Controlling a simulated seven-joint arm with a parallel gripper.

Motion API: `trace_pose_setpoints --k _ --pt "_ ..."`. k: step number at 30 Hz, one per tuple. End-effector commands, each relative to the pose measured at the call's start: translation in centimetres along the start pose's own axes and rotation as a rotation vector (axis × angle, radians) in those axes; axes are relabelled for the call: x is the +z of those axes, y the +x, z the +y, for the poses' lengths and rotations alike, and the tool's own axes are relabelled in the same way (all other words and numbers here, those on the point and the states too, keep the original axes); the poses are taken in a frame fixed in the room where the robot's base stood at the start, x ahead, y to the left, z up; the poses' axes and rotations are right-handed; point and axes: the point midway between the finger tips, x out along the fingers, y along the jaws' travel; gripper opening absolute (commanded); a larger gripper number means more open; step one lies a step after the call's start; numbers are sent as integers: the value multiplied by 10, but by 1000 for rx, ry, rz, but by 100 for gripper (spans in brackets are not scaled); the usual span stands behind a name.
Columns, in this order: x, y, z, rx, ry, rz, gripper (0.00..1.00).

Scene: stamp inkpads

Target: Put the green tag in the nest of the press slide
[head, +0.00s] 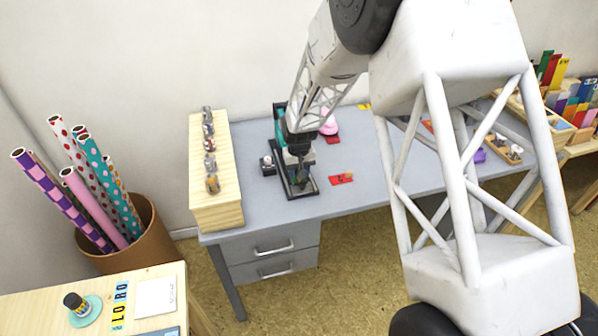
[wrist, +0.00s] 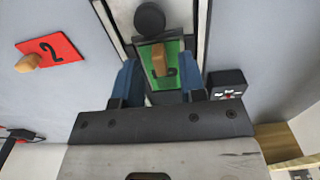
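The green tag (wrist: 172,74) carries a wooden knob and a dark mark. In the wrist view it lies between the rails of the press slide (wrist: 201,30), just below a round black part of the press. It appears to lie in the nest, but I cannot tell whether it is fully seated. My gripper (wrist: 159,80) has its two blue fingers spread on either side of the tag, with clear space between them and the knob. In the head view my gripper (head: 299,152) is down over the black press base (head: 303,194), hiding most of the tag.
A red tag (wrist: 60,50) marked 2, with a wooden knob, lies beside the press; another view of it is in the head view (head: 342,179). A small black box (wrist: 228,84) stands close on the other side. A wooden rack (head: 217,206) of stamps stands left on the grey desk.

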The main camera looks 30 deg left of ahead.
Motion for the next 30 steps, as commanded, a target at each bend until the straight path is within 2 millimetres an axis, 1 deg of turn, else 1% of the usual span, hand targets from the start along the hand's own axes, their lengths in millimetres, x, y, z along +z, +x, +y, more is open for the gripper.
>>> trace_pose_setpoints --k 5,11,24,27,30 --pt "0 -7 0 0 0 2 38" --pt "0 -27 0 0 0 1 38" --pt "0 -95 0 -1 0 1 38" --pt "-1 -108 0 -1 0 2 38" --pt "0 -116 0 -1 0 0 38"
